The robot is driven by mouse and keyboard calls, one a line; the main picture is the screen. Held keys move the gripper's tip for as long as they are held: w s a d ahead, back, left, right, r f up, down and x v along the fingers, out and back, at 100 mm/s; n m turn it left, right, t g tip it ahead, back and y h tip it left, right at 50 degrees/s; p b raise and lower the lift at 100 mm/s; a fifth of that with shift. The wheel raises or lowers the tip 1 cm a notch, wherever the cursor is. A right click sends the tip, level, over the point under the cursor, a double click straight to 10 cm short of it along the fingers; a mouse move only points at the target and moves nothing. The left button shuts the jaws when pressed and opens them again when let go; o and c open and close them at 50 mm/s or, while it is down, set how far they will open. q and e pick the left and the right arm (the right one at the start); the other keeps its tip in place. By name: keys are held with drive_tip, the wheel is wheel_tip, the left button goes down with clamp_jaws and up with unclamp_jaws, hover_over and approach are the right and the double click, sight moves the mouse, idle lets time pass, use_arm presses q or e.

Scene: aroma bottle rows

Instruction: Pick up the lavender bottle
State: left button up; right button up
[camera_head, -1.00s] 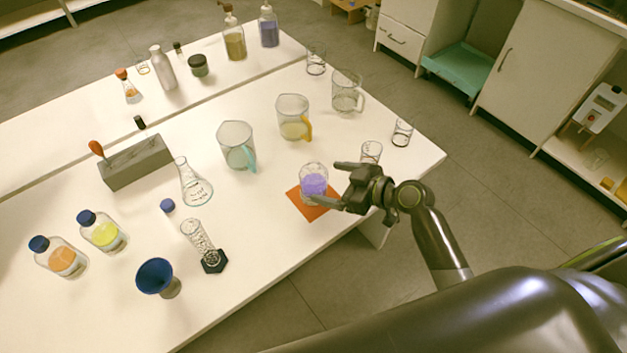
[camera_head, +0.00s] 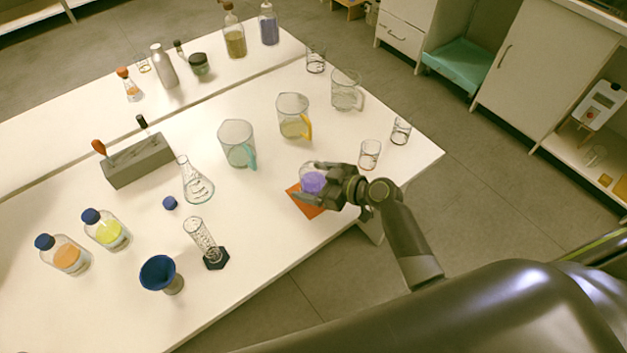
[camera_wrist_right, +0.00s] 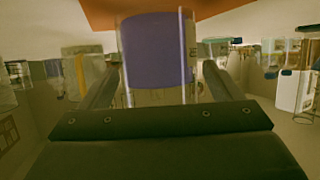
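A clear glass container with purple contents (camera_head: 313,183) stands on an orange mat (camera_head: 303,208) near the table's front right edge. My right gripper (camera_head: 303,182) has its fingers on either side of this container. In the right wrist view the purple contents (camera_wrist_right: 158,50) fill the space between the two spread fingers, with narrow gaps beside the glass. A bottle with violet-blue liquid (camera_head: 269,30) stands at the far back of the table. I cannot tell which of the two is called the lavender bottle. My left gripper is not in view.
Two small empty glasses (camera_head: 369,155) (camera_head: 400,131) stand close behind the right gripper. Beakers with yellow (camera_head: 293,118) and teal (camera_head: 237,147) handles stand farther left. A graduated cylinder (camera_head: 204,240), blue funnel (camera_head: 160,274) and blue-capped bottles (camera_head: 107,232) occupy the left front.

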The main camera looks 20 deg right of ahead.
drive_tip(key=c, duration=1.2)
drive_tip(key=shift+o, duration=0.2)
drive_tip(key=shift+r, duration=0.15)
